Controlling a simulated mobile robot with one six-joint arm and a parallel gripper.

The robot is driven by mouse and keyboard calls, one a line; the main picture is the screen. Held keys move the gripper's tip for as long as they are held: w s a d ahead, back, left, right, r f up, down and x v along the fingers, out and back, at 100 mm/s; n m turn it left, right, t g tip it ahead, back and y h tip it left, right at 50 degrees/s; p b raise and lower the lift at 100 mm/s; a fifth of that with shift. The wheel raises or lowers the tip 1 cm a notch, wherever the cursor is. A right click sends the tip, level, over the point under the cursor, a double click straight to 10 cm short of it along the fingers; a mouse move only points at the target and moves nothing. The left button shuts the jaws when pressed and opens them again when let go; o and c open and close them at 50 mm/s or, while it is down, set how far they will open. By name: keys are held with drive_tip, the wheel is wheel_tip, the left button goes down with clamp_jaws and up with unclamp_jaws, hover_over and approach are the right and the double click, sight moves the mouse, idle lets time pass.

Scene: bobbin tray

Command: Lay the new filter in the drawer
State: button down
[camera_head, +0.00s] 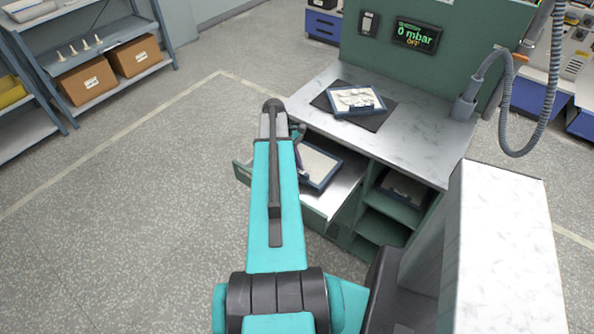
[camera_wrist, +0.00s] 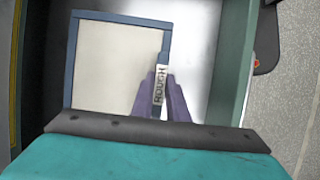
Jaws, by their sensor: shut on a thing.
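The new filter (camera_head: 318,166) is a flat white panel in a blue frame. It also shows in the wrist view (camera_wrist: 115,65), lying flat to the left of my fingers. My gripper (camera_wrist: 162,95) is shut on its right frame edge, at a white label reading "ROUGH". The drawer (camera_head: 335,203) is pulled out of the green bench, and the filter is over or in it. The drawer's pale floor (camera_wrist: 208,55) and green side wall (camera_wrist: 237,70) show in the wrist view. I cannot tell whether the filter touches the floor. My arm hides part of the drawer.
A second blue-framed filter (camera_head: 356,100) with a crumpled, stained face lies on a dark mat (camera_head: 371,120) on the benchtop (camera_head: 420,125). A grey hose (camera_head: 550,110) hangs at right. The floor at left is clear.

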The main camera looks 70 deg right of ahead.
drive_tip(key=shift+f, duration=0.9)
drive_tip(key=shift+f, duration=0.15)
drive_tip(key=c, duration=1.7)
unclamp_jaws()
drive_tip(key=shift+c, duration=0.2)
drive_tip(key=shift+r, duration=0.2)
drive_tip(key=b+v, duration=0.3)
drive_tip(key=v, duration=0.9)
